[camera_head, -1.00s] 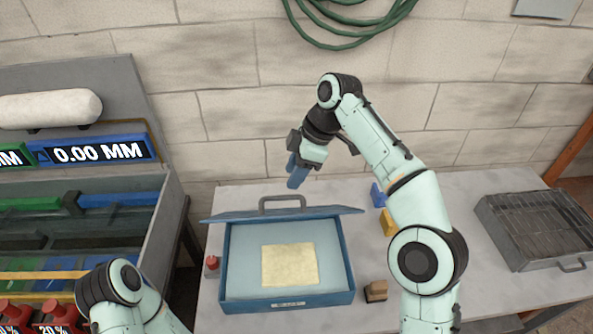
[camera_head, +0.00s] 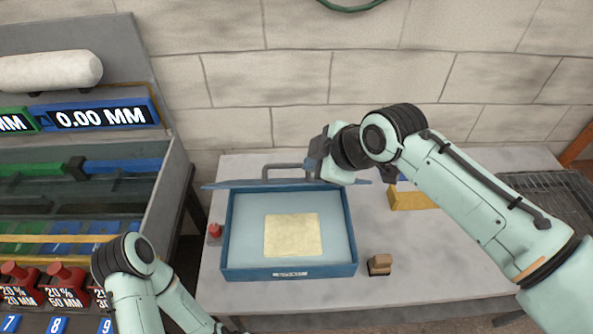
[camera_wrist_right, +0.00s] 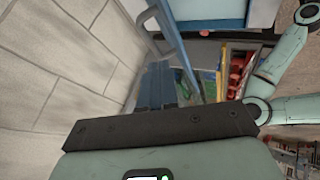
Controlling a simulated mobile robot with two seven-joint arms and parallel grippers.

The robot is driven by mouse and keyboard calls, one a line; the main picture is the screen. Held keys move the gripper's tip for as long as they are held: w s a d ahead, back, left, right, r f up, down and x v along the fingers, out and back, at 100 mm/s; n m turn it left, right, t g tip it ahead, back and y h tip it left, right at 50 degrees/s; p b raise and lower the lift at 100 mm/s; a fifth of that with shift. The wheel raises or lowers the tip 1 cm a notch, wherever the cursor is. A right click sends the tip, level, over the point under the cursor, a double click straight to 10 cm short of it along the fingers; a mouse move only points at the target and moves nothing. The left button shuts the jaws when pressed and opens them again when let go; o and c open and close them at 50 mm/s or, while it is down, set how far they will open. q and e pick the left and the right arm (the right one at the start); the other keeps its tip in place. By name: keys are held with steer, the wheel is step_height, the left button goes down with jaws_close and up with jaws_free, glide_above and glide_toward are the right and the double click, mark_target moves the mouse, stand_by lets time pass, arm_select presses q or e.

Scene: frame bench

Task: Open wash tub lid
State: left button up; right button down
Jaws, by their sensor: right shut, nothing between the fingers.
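The blue wash tub (camera_head: 226,240) sits on the bench with its top uncovered, and a pale yellow sheet (camera_head: 293,235) lies inside. Its blue lid (camera_head: 228,185) stands up along the back edge, seen nearly edge-on, with a grey handle (camera_head: 282,167). My right gripper (camera_head: 313,165) is shut and empty at the lid's right part, near the handle's right end; whether it touches is unclear. In the right wrist view its blue fingers (camera_wrist_right: 157,85) are together below the lid (camera_wrist_right: 168,30). My left arm shows at lower left, but its gripper is out of view.
A yellow block (camera_head: 410,199) lies right of the tub, a brown block (camera_head: 379,265) at its front right, and a red-topped item (camera_head: 214,231) at its left. A dark wire tray (camera_head: 555,195) is far right. A stone wall stands close behind.

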steer(key=p+x, duration=0.1)
steer(key=x, duration=0.9)
arm_select(q)
steer(key=shift+w+r, duration=0.6)
